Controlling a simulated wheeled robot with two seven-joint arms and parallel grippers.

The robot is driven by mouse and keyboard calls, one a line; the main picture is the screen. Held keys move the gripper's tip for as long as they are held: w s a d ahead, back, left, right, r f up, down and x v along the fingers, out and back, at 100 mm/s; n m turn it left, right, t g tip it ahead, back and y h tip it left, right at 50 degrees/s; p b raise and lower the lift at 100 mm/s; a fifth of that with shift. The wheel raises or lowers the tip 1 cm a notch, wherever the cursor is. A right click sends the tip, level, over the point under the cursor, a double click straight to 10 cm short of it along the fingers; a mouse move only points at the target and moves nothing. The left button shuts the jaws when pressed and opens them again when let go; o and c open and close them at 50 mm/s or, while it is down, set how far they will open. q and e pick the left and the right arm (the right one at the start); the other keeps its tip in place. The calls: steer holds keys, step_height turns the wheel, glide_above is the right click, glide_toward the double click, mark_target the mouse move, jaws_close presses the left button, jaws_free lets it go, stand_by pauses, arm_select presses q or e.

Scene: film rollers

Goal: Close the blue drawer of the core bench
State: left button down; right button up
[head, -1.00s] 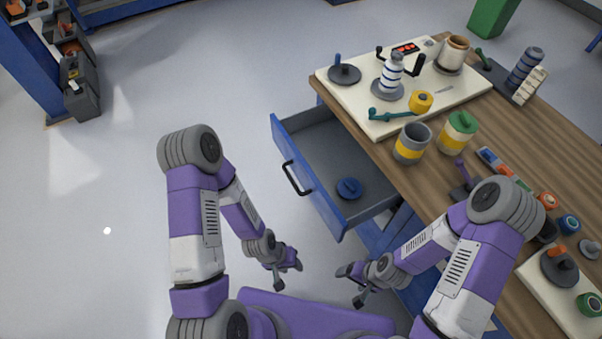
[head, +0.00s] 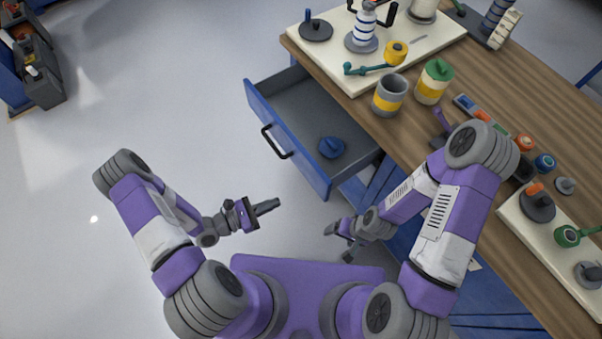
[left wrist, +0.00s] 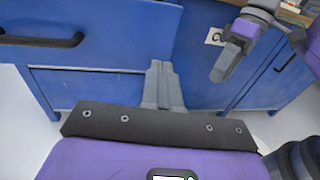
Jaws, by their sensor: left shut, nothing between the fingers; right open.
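The blue drawer (head: 298,152) of the core bench (head: 425,200) is pulled well out, with its dark handle (head: 276,143) on the front panel. A blue round part (head: 331,147) lies inside it. In the left wrist view the drawer front (left wrist: 95,18) shows at upper left with part of its handle (left wrist: 40,41). My left gripper (head: 276,205) is shut and empty, in front of the drawer and apart from it; its closed fingers also show in the left wrist view (left wrist: 161,75). My right gripper (head: 338,243) is open and empty, low beside the bench's front.
The wooden bench top carries a cream board (head: 345,72) with fittings, a grey-yellow cup (head: 389,95), a green-lidded jar (head: 433,82) and a second cream board (head: 550,240). Dark bins (head: 35,75) stand at far left. The floor left of the drawer is clear.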

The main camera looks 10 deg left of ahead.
arm_select(q)
steer(key=w+a+n+t+y, duration=0.1)
steer(key=w+a+n+t, duration=0.1)
steer(key=t, duration=0.1)
steer(key=b, duration=0.3)
glide_toward(309, 169)
steer(key=x, duration=0.5)
steer(key=shift+w+d, duration=0.15)
steer(key=shift+d, duration=0.05)
steer(key=shift+w+d, duration=0.45)
steer(key=shift+d, duration=0.05)
steer(key=shift+w+r, duration=0.1)
